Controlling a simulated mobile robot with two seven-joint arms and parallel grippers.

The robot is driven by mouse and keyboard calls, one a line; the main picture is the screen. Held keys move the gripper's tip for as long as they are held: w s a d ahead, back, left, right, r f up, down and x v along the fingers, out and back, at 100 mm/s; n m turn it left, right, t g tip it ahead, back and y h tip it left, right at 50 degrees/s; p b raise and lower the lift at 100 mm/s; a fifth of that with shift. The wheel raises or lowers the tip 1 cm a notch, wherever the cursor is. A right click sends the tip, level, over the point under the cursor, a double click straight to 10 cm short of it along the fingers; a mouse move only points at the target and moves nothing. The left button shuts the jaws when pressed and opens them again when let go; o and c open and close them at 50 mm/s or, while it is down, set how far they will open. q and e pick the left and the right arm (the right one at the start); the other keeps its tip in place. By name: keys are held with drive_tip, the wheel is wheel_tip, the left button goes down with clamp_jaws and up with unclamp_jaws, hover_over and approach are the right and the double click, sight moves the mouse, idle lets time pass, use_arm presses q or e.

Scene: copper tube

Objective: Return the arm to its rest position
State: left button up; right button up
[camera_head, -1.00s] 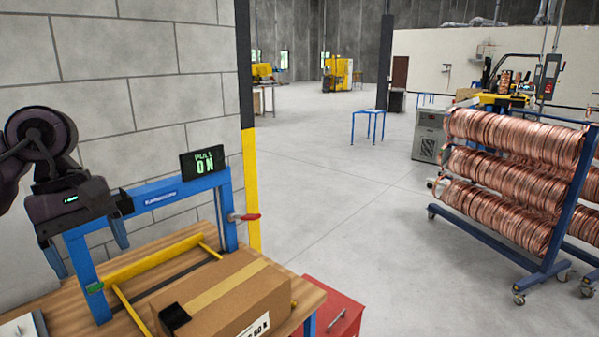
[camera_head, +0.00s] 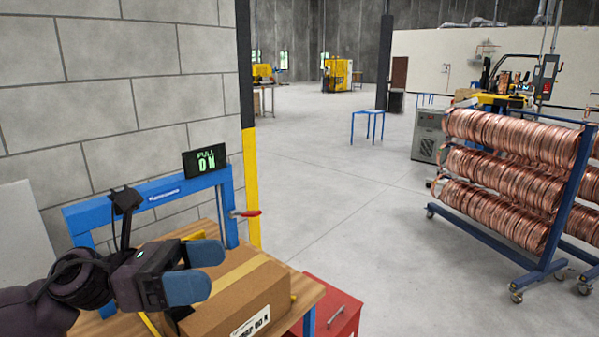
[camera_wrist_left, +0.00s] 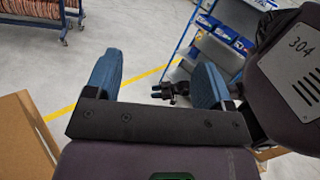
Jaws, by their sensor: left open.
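My left gripper (camera_head: 200,270) reaches in from the lower left of the head view. Its two blue fingers are apart and empty, above and in front of the cardboard box (camera_head: 230,305). The fingers also show apart in the left wrist view (camera_wrist_left: 157,78), with no object held between them. A small dark shape with bluish tips (camera_wrist_left: 171,90) shows beyond them and looks like my right gripper. It is too small to tell its state. The right gripper does not show in the head view.
A blue frame (camera_head: 150,192) with a lit sign (camera_head: 205,160) stands on the wooden bench behind the gripper. A red cabinet (camera_head: 335,310) is beside the bench. A rack of copper coils (camera_head: 515,180) stands at right. The floor between is clear.

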use_arm(q)
drive_tip(key=w+a+f+m+t+y, duration=0.1)
drive_tip(key=a+f+m+t+y, duration=0.7)
drive_tip(key=m, duration=0.9)
drive_tip(key=w+a+f+m+t+y, duration=0.2)
drive_tip(key=a+f+m+t+y, duration=0.3)
drive_tip(key=m+t+y, duration=0.85)
drive_tip(key=s+a+f+n+g+h, duration=0.15)
drive_tip(key=s+f+n+g, duration=0.85)
drive_tip(key=s+f+g, duration=1.05)
drive_tip(key=w+f+t+b, duration=0.2)
drive_tip(key=f+t+b, duration=0.2)
drive_tip(key=f, duration=0.6)
drive_tip(key=w+f+m+t+b, duration=0.1)
drive_tip(key=w+f+t+b, duration=0.2)
drive_tip(key=f+b, duration=0.3)
wheel_tip(320, 180, down, 5)
drive_tip(key=shift+a+r+t+h, duration=0.1)
drive_tip(key=shift+a+t+h, duration=0.2)
drive_tip(key=shift+t, duration=0.6)
